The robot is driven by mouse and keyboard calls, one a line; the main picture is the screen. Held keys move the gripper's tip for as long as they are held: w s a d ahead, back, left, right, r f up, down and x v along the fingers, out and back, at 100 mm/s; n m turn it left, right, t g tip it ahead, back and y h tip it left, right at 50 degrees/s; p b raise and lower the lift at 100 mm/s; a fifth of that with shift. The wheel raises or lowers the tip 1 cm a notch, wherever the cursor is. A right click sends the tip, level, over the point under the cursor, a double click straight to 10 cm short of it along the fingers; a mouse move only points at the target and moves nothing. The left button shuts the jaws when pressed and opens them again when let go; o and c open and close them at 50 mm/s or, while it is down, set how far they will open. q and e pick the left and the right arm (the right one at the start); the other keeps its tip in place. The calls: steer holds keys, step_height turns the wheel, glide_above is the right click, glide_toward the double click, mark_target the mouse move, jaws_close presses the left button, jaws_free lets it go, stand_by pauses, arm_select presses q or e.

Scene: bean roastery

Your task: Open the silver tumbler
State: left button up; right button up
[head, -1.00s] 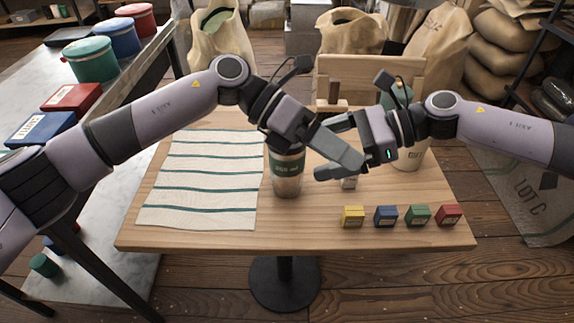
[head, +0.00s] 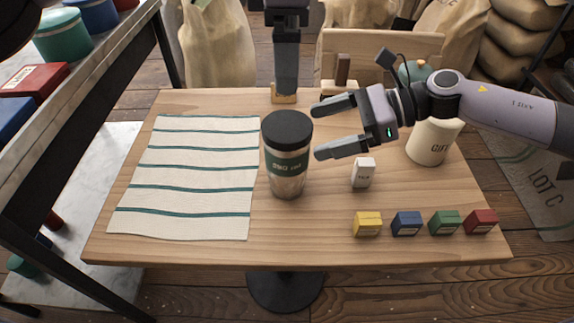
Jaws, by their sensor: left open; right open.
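The silver tumbler (head: 287,183) stands upright on the wooden table, with a dark lid (head: 287,130) on top and a green label band around it. My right gripper (head: 318,131) is open and empty just right of the tumbler, its two fingers pointing left towards the lid and upper body, apart from it.
A striped cloth (head: 185,180) covers the table's left side. A small white box (head: 363,173) stands right of the tumbler. Yellow (head: 367,224), blue (head: 406,224), green (head: 444,223) and red (head: 481,222) boxes line the front right.

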mark_target(290, 154)
arm_select(q)
step_height(290, 154, down, 4)
steer(key=b, duration=0.2)
steer(key=shift+s+r+b, duration=0.15)
steer(key=shift+r+b, duration=0.05)
steer(key=shift+b, duration=0.1)
arm_select(e)
steer(key=shift+s+a+f, duration=0.15)
steer(key=shift+a+f, duration=2.9)
steer(key=shift+a, duration=0.25)
steer(key=c, duration=1.8)
arm_select(q)
steer(key=m, duration=0.8)
steer(key=shift+m, duration=0.4)
steer(key=shift+f, duration=3.95)
